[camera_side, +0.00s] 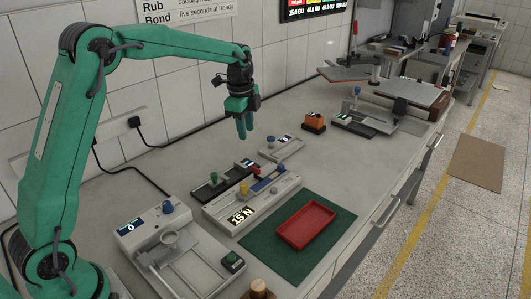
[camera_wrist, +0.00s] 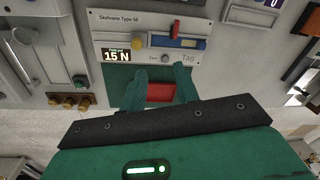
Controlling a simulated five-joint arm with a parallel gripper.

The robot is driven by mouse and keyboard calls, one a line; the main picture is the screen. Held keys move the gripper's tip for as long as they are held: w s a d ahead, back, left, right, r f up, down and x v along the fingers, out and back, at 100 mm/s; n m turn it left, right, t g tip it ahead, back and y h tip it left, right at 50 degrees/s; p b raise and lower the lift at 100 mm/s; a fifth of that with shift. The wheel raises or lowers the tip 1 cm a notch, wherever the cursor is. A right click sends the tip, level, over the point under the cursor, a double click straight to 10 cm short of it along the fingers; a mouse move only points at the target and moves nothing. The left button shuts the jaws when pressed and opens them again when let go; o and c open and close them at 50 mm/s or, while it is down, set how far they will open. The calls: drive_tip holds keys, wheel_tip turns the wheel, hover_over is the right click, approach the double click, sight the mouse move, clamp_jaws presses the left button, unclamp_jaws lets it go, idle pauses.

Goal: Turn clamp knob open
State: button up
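The bench tester (camera_side: 285,186) with a 15 N display carries a yellow knob (camera_side: 244,187), a blue part and a small red part. In the wrist view the tester (camera_wrist: 115,28) shows the yellow knob (camera_wrist: 139,41), a red lever (camera_wrist: 175,29) over a blue bar (camera_wrist: 190,43), and a small round pale knob (camera_wrist: 165,59). I cannot tell which is the clamp knob. My gripper (camera_side: 242,136) hangs above the bench behind the tester, pointing down, clear of everything. In the wrist view its green fingers (camera_wrist: 162,82) stand apart with nothing held between them.
A red tray (camera_side: 306,224) lies on a green mat (camera_side: 256,244) at the bench's front. A scale-like device (camera_side: 150,228) with a blue knob stands left.

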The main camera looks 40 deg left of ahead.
sight(255, 167)
drive_tip(key=w+f+m, duration=0.1)
drive_tip(key=w+f, duration=0.1)
drive_tip(key=f, duration=0.1)
drive_tip(key=w+a+f+m, duration=0.1)
drive_tip(key=f, duration=0.2)
drive_tip(key=w+a+f+m+g, duration=0.1)
drive_tip(key=w+f, duration=0.1)
drive_tip(key=f, duration=0.1)
drive_tip(key=shift+w+f+m, duration=0.15)
drive_tip(key=shift+w+m, duration=0.15)
drive_tip(key=shift+m, duration=0.1)
drive_tip(key=shift+f, duration=0.15)
drive_tip(key=shift+f, duration=3.75)
clamp_jaws()
